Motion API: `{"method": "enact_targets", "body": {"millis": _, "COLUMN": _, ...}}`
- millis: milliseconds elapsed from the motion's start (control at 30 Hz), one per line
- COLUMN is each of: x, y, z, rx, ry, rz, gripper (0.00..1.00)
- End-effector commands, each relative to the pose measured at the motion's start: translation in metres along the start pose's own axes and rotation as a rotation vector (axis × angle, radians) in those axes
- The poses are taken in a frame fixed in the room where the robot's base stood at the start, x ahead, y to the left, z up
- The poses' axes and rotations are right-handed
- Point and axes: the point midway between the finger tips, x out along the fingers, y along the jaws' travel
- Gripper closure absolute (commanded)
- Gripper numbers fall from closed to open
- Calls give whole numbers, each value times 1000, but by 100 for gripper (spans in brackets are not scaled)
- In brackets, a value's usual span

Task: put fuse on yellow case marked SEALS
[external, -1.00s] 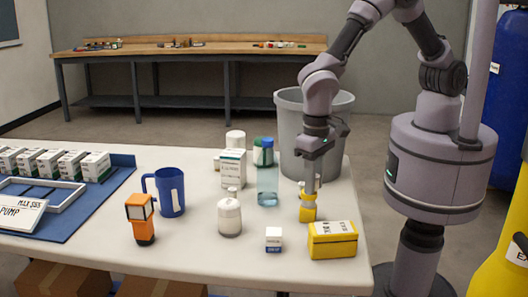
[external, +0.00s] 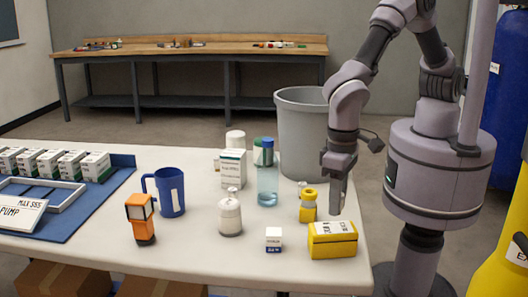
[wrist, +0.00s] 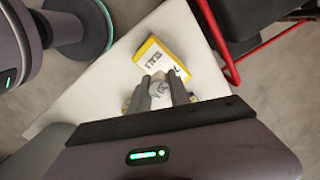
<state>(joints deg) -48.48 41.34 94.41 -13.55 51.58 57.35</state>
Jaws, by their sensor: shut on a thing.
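The yellow case (external: 333,250) stands near the table's right front corner. Its white label reads SEALS in the wrist view (wrist: 157,48). My gripper (external: 336,211) is above the back of the case, pointing down. In the wrist view, my gripper (wrist: 161,90) is shut on a small whitish round-ended piece with dark marks, which I take as the fuse (wrist: 160,87). It is in front of part of the case in that view. Whether it touches the case I cannot tell. In the external view the fuse is hidden or too small to make out.
A grey bin (external: 303,125) is behind the table.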

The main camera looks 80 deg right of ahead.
Motion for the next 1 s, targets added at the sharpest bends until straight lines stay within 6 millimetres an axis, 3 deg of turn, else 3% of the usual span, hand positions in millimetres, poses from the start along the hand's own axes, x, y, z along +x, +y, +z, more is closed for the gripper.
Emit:
{"method": "enact_targets", "body": {"millis": 67, "x": 6, "y": -7, "z": -3, "rx": 0, "ry": 0, "rz": 0, "gripper": 100}}
{"method": "enact_targets", "body": {"millis": 200, "x": 37, "y": -5, "z": -2, "rx": 0, "ry": 0, "rz": 2, "gripper": 100}}
{"method": "enact_targets", "body": {"millis": 567, "x": 40, "y": -6, "z": -2, "rx": 0, "ry": 1, "rz": 0, "gripper": 100}}
{"method": "enact_targets", "body": {"millis": 600, "x": 39, "y": -6, "z": -2, "rx": 0, "ry": 1, "rz": 0, "gripper": 69}}
{"method": "enact_targets", "body": {"millis": 667, "x": 38, "y": -5, "z": -2, "rx": 0, "ry": 1, "rz": 0, "gripper": 57}}
{"method": "enact_targets", "body": {"millis": 1000, "x": 34, "y": -5, "z": -2, "rx": 0, "ry": 1, "rz": -1, "gripper": 55}}
